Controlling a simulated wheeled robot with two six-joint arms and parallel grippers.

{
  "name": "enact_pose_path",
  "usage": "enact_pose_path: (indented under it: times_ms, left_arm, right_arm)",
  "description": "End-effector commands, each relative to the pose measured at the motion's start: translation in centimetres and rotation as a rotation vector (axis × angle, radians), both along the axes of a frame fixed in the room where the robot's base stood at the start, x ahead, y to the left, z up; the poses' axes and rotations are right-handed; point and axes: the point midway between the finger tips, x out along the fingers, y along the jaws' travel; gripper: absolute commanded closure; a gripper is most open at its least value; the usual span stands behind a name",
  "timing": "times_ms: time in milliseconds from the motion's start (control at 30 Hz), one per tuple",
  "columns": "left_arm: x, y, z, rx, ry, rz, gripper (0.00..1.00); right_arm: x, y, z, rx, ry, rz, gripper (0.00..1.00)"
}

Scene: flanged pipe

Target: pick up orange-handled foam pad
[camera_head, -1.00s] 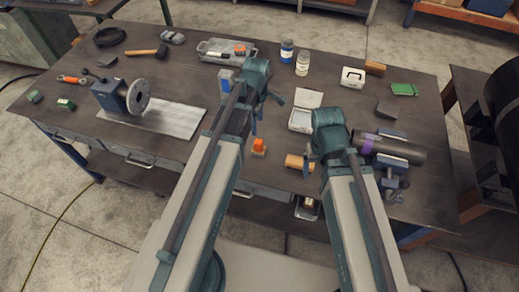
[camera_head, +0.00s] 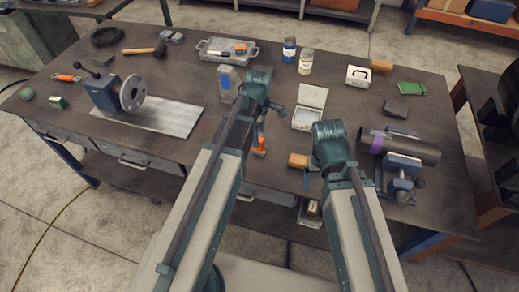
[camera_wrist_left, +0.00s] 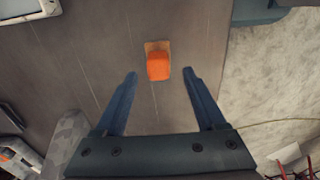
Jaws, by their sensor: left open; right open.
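The foam pad with its orange handle (camera_head: 261,142) lies on the table near its front edge. In the head view it is partly hidden behind my left gripper (camera_head: 263,128). In the left wrist view the orange handle (camera_wrist_left: 158,68) sits on a tan base, just beyond the tips of my left gripper (camera_wrist_left: 161,77) and roughly centred between them. My left gripper is open with nothing between its fingers. My right gripper (camera_head: 308,180) is mostly hidden by its own arm, close to a wooden-looking block (camera_head: 298,160), and is open.
A white open box (camera_head: 308,108) stands behind the arms. A dark pipe with a purple band (camera_head: 410,147) rests in a vise at right. A blue flange fixture (camera_head: 108,92) and a metal plate (camera_head: 160,116) are at left. A grey tray (camera_head: 226,48) stands at the back.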

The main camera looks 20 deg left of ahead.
Motion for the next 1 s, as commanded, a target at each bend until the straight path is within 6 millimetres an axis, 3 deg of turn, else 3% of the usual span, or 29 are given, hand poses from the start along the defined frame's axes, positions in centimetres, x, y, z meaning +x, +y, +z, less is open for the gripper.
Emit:
enact_pose_path:
  times_ms: [33, 233, 567, 900, 967, 1000]
  left_arm:
    - [0.1, -0.1, -1.2, 0.000, 0.000, 0.000, 0.28]
    - [0.2, -0.2, -3.6, 0.000, 0.000, 0.000, 0.28]
    - [0.2, -0.1, -3.8, 0.000, 0.000, 0.000, 0.28]
    - [0.2, -0.1, -3.8, 0.000, 0.000, 0.000, 0.89]
    - [0.2, -0.1, -3.8, 0.000, 0.000, 0.000, 0.99]
    - [0.2, -0.1, -3.8, 0.000, 0.000, 0.000, 1.00]
  right_arm:
    - [0.0, 0.0, -1.2, 0.000, 0.000, 0.000, 0.16]
    - [0.0, 0.0, -3.7, 0.000, 0.000, 0.000, 0.16]
    - [0.0, 0.0, -3.8, 0.000, 0.000, 0.000, 0.16]
    - [0.0, 0.0, -3.8, 0.000, 0.000, 0.000, 0.16]
    - [0.0, 0.0, -3.8, 0.000, 0.000, 0.000, 0.16]
    - [0.0, 0.0, -3.8, 0.000, 0.000, 0.000, 0.16]
